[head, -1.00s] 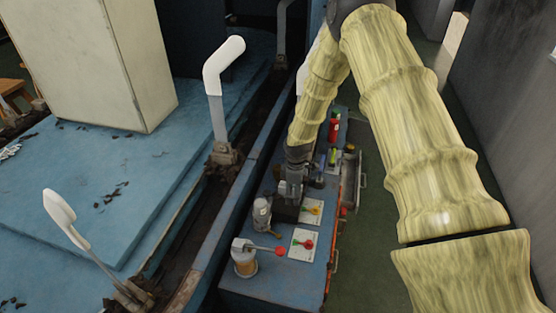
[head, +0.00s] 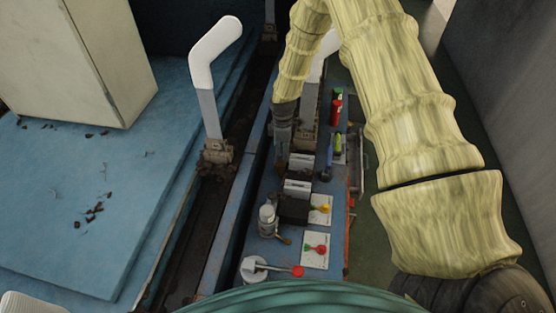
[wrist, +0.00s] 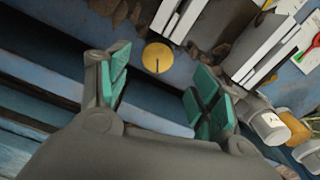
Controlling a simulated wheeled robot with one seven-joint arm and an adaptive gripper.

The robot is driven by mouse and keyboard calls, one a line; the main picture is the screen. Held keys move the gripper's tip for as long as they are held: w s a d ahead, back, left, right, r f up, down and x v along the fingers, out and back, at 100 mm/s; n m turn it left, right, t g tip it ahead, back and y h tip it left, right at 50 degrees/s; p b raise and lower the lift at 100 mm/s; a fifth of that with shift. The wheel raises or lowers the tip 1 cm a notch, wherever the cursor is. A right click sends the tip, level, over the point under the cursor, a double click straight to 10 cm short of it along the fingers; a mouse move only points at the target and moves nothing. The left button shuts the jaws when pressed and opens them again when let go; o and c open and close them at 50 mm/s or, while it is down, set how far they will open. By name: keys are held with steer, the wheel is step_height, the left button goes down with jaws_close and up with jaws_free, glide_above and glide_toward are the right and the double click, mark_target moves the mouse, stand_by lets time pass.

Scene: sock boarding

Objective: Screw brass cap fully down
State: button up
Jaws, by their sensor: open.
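The brass cap shows in the wrist view as a round yellow disc (wrist: 158,57) with a dark line on its face. My gripper (wrist: 158,92) is open, with green pads on both fingers. The cap lies just beyond the fingertips in the picture, roughly centred between them, and nothing is held. Whether the fingers are level with the cap cannot be told. In the head view my gripper (head: 281,155) is low over the left side of the blue bench (head: 337,245). The cap cannot be made out there.
Grey-white blocks (head: 298,187) stand close right of my gripper. A white-capped jar (head: 267,217), a red-knobbed lever (head: 297,271) and a red bottle (head: 337,105) are on the bench. A white leg-shaped form (head: 212,55) stands to the left.

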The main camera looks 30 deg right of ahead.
mark_target(280, 165)
steer(key=shift+s+f, duration=0.35)
steer(key=shift+f, duration=0.15)
steer(key=shift+s+f, duration=0.1)
steer(key=shift+f, duration=0.15)
steer(key=f, duration=0.1)
steer(key=w+f, duration=0.1)
steer(key=f, duration=0.3)
steer(key=shift+w+a+f, duration=0.1)
steer(key=shift+w+f, duration=0.05)
steer(key=shift+w, duration=0.25)
steer(key=shift+f, duration=0.2)
steer(key=shift+s+r+p, duration=0.1)
steer(key=shift+s+p, duration=0.2)
steer(key=shift+s, duration=0.1)
steer(key=shift+w+f, duration=0.3)
steer(key=shift+f, duration=0.2)
steer(key=shift+s+r, duration=0.2)
steer(key=shift+r, duration=0.05)
steer(key=c, duration=0.5)
steer(key=shift+f, duration=0.1)
steer(key=c, duration=0.5)
